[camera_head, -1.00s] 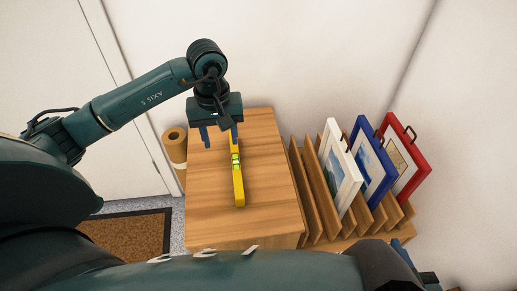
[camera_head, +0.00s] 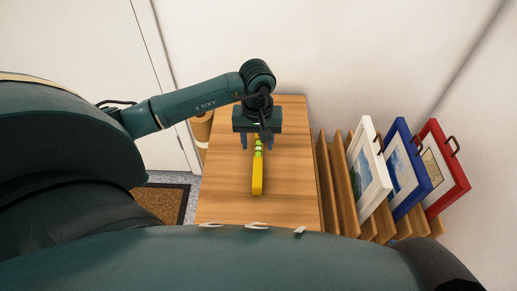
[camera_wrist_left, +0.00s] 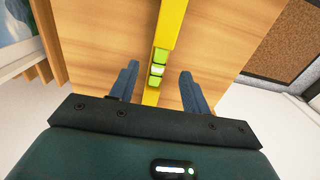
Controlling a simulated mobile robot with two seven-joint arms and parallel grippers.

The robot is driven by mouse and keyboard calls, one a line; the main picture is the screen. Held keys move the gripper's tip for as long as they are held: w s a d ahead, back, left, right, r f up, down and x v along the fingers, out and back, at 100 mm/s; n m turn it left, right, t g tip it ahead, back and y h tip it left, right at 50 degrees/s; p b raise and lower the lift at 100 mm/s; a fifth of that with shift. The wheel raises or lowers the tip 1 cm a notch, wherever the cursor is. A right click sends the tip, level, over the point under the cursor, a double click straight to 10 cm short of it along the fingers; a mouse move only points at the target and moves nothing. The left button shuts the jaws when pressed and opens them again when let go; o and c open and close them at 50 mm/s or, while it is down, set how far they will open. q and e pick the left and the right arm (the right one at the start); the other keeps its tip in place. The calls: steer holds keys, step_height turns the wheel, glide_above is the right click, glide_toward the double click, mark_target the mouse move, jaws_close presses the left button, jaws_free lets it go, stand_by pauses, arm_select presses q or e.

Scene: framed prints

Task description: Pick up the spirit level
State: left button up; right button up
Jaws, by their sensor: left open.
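The yellow spirit level (camera_head: 258,180) lies lengthwise on the wooden table top, its green vials near my gripper. It also shows in the left wrist view (camera_wrist_left: 170,28), running between the fingers. My left gripper (camera_head: 257,147) is open above the level, with one blue finger on each side of it. In the left wrist view the fingers (camera_wrist_left: 157,78) stand apart from the level, with wood showing on both sides. The far end of the level is hidden under the gripper. My right gripper is not in view.
The wooden table (camera_head: 225,200) is otherwise clear. To its right a slotted wooden rack (camera_head: 343,190) holds a white-framed print (camera_head: 366,185), a blue-framed print (camera_head: 408,170) and a red-framed print (camera_head: 445,165). A brown roll (camera_head: 202,128) stands left of the table, near a doormat (camera_head: 163,203).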

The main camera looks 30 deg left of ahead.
arm_select(q)
steer(key=f, duration=0.3)
steer(key=shift+w+f, duration=0.2)
jaws_close()
stand_by(0.3)
